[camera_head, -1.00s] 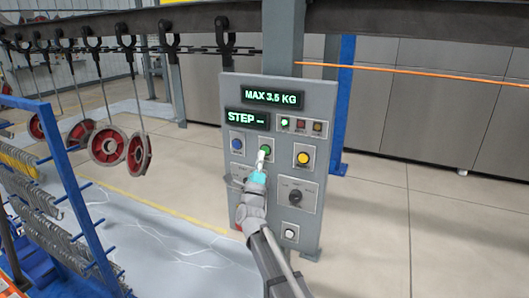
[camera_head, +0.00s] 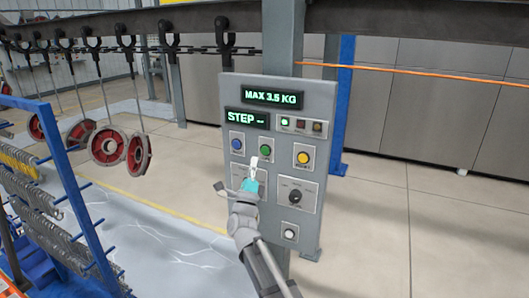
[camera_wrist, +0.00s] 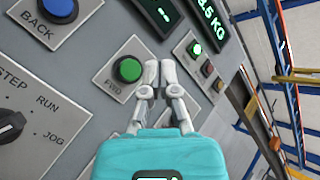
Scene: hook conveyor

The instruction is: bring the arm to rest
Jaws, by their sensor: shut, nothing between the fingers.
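My gripper (camera_head: 255,163) is in front of the grey control panel (camera_head: 320,110), just below and left of the green button (camera_head: 265,150). In the wrist view my gripper's two fingers (camera_wrist: 159,75) are together with nothing between them. The green button, labelled FWD, shows uncovered in the wrist view (camera_wrist: 129,69), with the fingertips to its right. A gap between fingertips and panel is hard to judge. The upper display (camera_head: 272,97) reads MAX 3.5 KG, and the lower display (camera_head: 247,120) reads STEP.
A blue button (camera_head: 236,144), a yellow button (camera_head: 303,158), a selector knob (camera_head: 295,196) and a white button (camera_head: 290,233) sit on the panel. Red wheels (camera_head: 108,146) hang from the conveyor at left. A blue rack (camera_head: 75,190) holds many hooks. Open floor lies right of the panel.

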